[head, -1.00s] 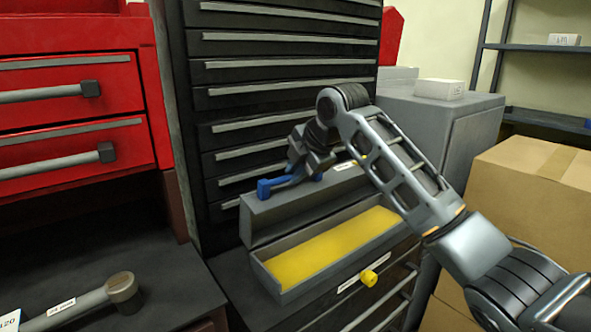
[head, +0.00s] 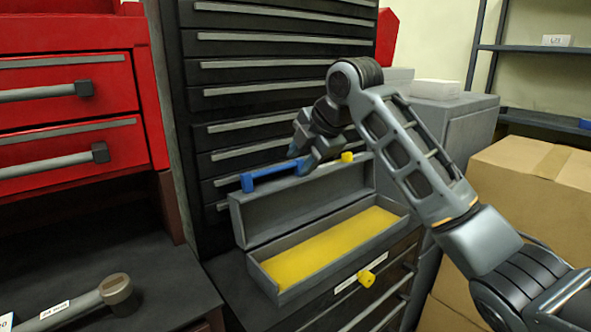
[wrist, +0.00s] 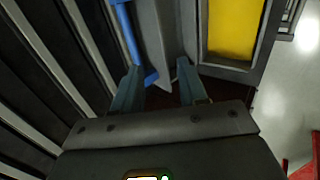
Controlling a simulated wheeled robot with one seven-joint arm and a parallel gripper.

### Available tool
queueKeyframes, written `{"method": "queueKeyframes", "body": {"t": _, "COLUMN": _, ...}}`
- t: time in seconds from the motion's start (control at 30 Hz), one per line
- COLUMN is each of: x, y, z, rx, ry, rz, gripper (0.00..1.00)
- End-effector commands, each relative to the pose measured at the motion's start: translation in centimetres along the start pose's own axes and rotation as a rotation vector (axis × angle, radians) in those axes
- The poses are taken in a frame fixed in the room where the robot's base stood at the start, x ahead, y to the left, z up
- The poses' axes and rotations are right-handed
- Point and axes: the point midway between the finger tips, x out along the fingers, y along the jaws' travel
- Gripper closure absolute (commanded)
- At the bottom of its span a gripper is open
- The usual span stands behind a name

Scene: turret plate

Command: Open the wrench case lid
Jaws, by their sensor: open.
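The grey wrench case (head: 345,262) sits on the low cabinet top, its yellow-lined inside uncovered. Its lid (head: 290,212) stands raised at the back, with a blue handle (head: 268,176) along its upper edge and a yellow latch (head: 347,157) near its right end. My gripper (head: 300,158) is open just above the right part of the handle. In the wrist view, the blue handle (wrist: 127,35) and lid edge (wrist: 155,45) lie ahead of and partly between the open fingers; the yellow lining (wrist: 232,28) is to the right. Whether a finger touches the handle is unclear.
A black drawer cabinet (head: 270,70) rises close behind the lid. Red drawers (head: 65,80) stand at left, above a dark surface holding a torque wrench (head: 115,290). A cardboard box (head: 530,185) and grey cabinet (head: 455,125) are on the right.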

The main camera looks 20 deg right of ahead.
Motion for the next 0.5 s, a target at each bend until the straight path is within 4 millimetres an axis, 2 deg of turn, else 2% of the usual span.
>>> {"method": "queueKeyframes", "body": {"t": 0.1, "x": -1.6, "y": 0.1, "z": 0.0, "rx": -0.001, "ry": 0.0, "rz": 0.002, "gripper": 0.58}}
{"method": "queueKeyframes", "body": {"t": 0.2, "x": -2.3, "y": 0.0, "z": 0.0, "rx": -0.001, "ry": 0.0, "rz": 0.001, "gripper": 0.58}}
{"method": "queueKeyframes", "body": {"t": 0.5, "x": -2.6, "y": 0.0, "z": 0.0, "rx": 0.0, "ry": 0.0, "rz": 0.0, "gripper": 0.58}}
